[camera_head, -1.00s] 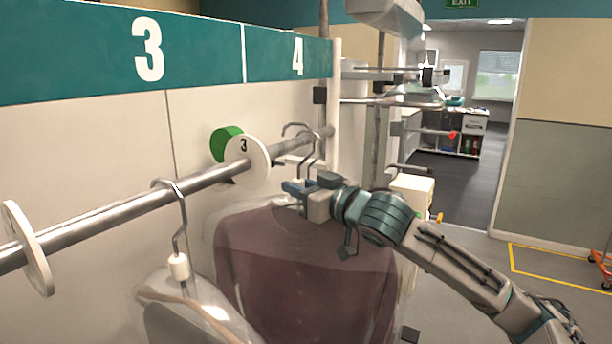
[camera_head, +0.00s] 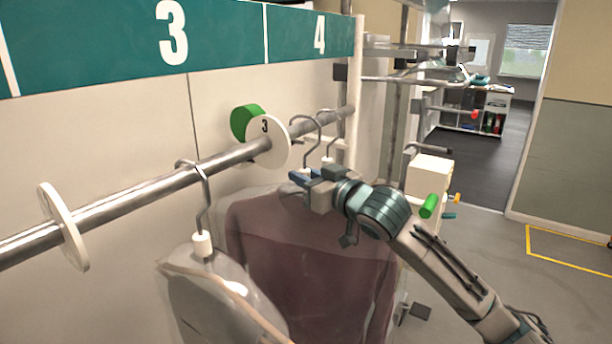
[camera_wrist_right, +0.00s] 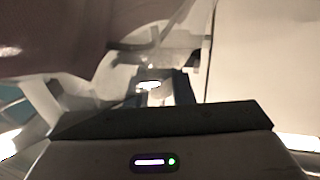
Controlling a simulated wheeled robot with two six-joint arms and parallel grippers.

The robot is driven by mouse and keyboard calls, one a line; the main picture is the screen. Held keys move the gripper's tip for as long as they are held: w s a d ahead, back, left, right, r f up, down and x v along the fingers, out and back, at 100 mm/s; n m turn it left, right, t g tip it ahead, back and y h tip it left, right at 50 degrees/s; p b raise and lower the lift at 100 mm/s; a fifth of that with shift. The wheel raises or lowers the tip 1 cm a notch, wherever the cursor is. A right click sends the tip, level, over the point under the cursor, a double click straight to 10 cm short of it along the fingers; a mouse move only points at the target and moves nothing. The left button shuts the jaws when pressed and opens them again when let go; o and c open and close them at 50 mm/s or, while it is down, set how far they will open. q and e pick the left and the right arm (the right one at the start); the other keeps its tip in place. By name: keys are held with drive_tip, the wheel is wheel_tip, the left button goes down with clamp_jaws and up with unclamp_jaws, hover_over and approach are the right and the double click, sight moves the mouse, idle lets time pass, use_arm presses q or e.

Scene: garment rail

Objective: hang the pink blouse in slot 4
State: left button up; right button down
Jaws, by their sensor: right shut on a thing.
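The dusky pink blouse (camera_head: 300,255) hangs in a clear cover below the rail (camera_head: 150,195), right of the disc marked 3 (camera_head: 270,142) and under the sign for slot 4 (camera_head: 319,35). My right gripper (camera_head: 303,178) is shut on its hanger just below the hook (camera_head: 305,122). The hook arches at the rail; I cannot tell whether its weight rests there. In the right wrist view, pink cloth (camera_wrist_right: 50,35) and clear cover show beyond the fingers (camera_wrist_right: 165,88). My left gripper is not in view.
Another hook (camera_head: 328,120) with a white collar is close behind, to the right; its garment is hidden. A covered garment (camera_head: 215,295) hangs left of disc 3. Another disc (camera_head: 62,227) is farther left. A white post (camera_head: 355,90) stands by the rail's far end.

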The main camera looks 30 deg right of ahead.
drive_tip(key=c, duration=1.2)
unclamp_jaws()
drive_tip(key=shift+o, duration=0.2)
drive_tip(key=shift+s, duration=0.15)
drive_tip(key=shift+s+d+f+b, duration=0.1)
drive_tip(key=shift+s+d+b, duration=0.05)
drive_tip(key=shift+s+b, duration=0.35)
drive_tip(key=s+d+b, duration=0.1)
drive_tip(key=s+b, duration=0.8)
drive_tip(key=b, duration=0.8)
drive_tip(key=shift+s+b, duration=0.3)
